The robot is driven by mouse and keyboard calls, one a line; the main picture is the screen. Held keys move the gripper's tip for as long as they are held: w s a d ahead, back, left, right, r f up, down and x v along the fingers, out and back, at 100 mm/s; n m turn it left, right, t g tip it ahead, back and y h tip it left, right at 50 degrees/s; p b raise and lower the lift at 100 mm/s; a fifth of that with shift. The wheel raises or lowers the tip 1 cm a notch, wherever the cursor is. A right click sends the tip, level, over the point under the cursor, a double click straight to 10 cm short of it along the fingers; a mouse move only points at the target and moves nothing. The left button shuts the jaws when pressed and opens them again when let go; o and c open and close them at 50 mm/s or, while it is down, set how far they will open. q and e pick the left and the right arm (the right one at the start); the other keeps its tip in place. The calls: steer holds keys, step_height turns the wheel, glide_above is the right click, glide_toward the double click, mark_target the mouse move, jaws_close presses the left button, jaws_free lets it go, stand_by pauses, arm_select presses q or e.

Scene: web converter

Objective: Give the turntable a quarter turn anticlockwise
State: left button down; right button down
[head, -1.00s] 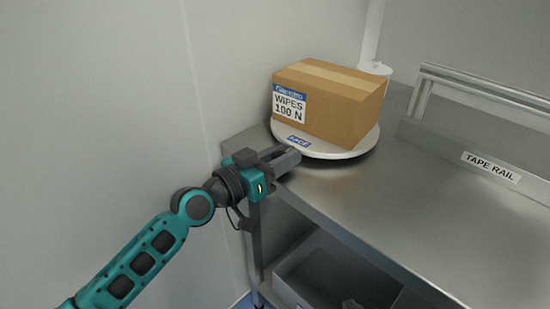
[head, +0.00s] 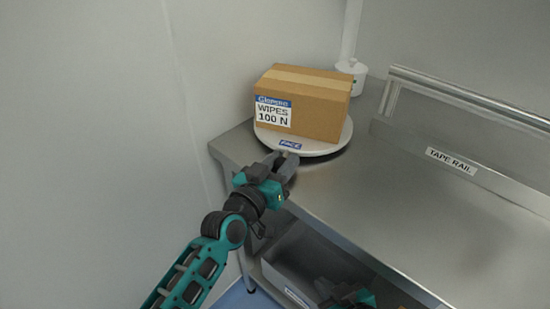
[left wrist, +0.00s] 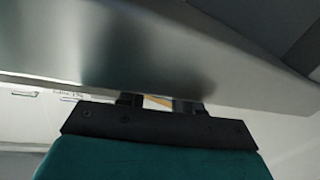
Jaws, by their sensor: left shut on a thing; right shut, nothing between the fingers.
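The round pale turntable (head: 325,146) sits at the far left corner of the steel bench in the head view. A cardboard box (head: 320,112) with a "WIPES 100 N" label stands on it. A blue label (head: 290,144) is on the turntable's front rim. My left gripper (head: 286,160) is shut on the turntable's rim just below that label; the exact contact is hard to see. In the left wrist view its fingers (left wrist: 158,103) reach under a broad grey surface, their tips hidden. My right gripper (head: 343,293) is low by the bench front, shut and empty, partly out of view.
The steel bench top (head: 390,210) is clear to the right. A tape rail (head: 450,160) runs along its back. A white post with a round base (head: 351,75) stands behind the box. A grey bin (head: 300,262) is under the bench. A wall is close at left.

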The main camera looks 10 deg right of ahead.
arm_select(q)
steer(key=shift+d, duration=0.1)
steer(key=c, duration=0.8)
jaws_free()
steer(key=p+v, duration=0.1)
steer(key=v, duration=1.2)
